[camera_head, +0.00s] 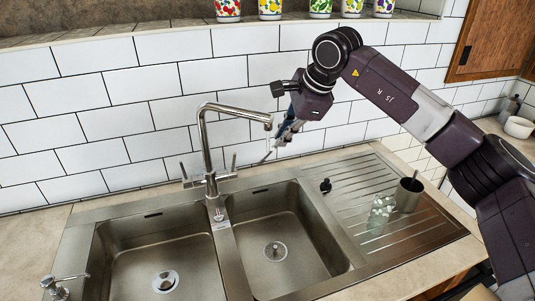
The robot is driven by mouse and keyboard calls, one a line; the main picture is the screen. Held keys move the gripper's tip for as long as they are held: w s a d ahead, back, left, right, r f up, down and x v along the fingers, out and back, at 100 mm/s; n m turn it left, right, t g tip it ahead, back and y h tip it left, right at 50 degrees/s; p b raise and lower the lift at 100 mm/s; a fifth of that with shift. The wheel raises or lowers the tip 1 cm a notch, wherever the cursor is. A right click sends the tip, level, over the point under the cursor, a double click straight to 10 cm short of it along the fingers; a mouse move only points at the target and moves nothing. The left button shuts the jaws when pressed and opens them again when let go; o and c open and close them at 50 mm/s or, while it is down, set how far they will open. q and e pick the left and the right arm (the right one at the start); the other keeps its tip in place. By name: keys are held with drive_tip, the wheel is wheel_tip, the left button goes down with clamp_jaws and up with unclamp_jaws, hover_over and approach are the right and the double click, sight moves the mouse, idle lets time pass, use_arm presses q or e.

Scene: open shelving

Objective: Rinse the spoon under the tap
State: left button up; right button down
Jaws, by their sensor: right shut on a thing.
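My right gripper (283,138) is shut on a thin, small item, which looks like the spoon (267,156). It hangs tilted down and left, above the back of the right basin. The tall metal tap (205,150) stands behind and between the two basins. Its spout end (268,125) is just left of my right gripper. No water shows from the spout. The gripper fingers hide part of the spoon.
The double sink has a left basin (130,245) and a right basin (290,225), both empty. A glass (381,212) and a metal cup (408,194) stand on the drainboard (345,195). Patterned cups (270,9) line the ledge above.

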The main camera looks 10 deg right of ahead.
drive_tip(key=shift+w+d, duration=0.15)
drive_tip(key=shift+d, duration=0.15)
drive_tip(key=shift+a, duration=0.15)
drive_tip(key=shift+s+a, duration=0.35)
drive_tip(key=shift+a, duration=0.05)
drive_tip(key=shift+w+d, duration=0.35)
drive_tip(key=shift+d, duration=0.2)
